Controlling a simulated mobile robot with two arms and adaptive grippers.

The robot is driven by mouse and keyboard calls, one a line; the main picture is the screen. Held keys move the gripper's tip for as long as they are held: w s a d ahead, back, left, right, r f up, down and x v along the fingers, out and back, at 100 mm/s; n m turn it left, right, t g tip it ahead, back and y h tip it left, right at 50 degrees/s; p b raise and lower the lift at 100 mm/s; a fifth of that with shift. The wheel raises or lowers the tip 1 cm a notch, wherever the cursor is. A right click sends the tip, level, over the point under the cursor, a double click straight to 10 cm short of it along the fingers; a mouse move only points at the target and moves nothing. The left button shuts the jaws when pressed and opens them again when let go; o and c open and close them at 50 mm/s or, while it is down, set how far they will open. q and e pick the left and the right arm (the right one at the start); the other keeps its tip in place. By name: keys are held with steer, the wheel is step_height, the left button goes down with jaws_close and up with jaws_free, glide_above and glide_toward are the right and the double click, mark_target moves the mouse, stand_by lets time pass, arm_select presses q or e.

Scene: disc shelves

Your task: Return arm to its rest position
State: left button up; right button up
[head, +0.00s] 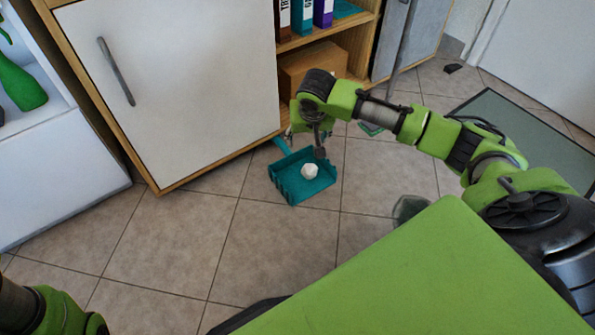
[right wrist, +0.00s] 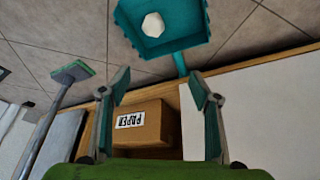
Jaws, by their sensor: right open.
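My right gripper (head: 306,140) is above the handle end of a teal dustpan (head: 290,190) on the tiled floor. In the right wrist view its two fingers (right wrist: 160,95) are spread wide with nothing between them. A white crumpled ball (head: 309,171) lies in the dustpan, and both also show in the right wrist view, the dustpan (right wrist: 190,42) and the ball (right wrist: 153,24). My right arm reaches from the right side of the head view across to the shelf front. Part of my left arm shows at the lower left, but its gripper is out of view.
A wooden-edged cabinet with a white door (head: 180,75) stands behind. Its shelves hold binders (head: 303,15) and a cardboard box (head: 312,66), labelled PAPER in the wrist view. A broom (right wrist: 70,72) leans nearby. A grey-green mat (head: 525,130) lies right. The front-left floor is clear.

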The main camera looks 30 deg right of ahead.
steer(key=shift+v, duration=1.8)
steer(key=shift+w, duration=0.1)
